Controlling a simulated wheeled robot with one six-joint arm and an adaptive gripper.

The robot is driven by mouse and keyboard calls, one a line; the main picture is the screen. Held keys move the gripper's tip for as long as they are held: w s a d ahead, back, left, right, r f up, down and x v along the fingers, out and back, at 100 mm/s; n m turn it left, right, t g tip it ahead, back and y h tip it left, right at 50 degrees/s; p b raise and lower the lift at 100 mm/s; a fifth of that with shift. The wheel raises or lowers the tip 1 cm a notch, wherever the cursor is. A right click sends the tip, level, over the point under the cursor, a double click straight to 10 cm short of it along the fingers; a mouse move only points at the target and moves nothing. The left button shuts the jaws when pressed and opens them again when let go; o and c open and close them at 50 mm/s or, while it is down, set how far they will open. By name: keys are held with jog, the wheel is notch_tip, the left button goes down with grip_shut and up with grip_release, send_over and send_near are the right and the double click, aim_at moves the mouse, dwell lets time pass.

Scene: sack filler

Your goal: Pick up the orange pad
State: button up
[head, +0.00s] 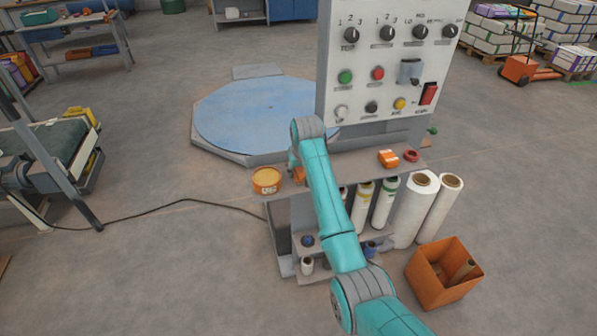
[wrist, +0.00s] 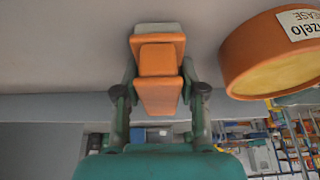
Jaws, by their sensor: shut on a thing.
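My gripper (wrist: 158,85) is shut on the orange pad (wrist: 158,98), which sits between its two fingers in the wrist view. In the head view, a small part of the orange pad (head: 298,175) shows beside my arm, at the left end of the grey ledge; my arm hides the rest. I cannot tell whether the pad touches the ledge. A round orange tin (head: 266,180) with a yellow top stands just left of it. The tin (wrist: 270,55) is close on the right in the wrist view, with its label upside down.
An orange block with a pale mark (head: 388,158) and a red ring (head: 411,155) lie on the ledge, right of my arm. The control panel (head: 385,75) rises behind. White rolls (head: 412,210) and an orange bin (head: 445,275) stand at the right.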

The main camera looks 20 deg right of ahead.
notch_tip(320, 180, up, 10)
dwell(0.5)
jog(key=o, duration=0.5)
jog(key=c, duration=0.4)
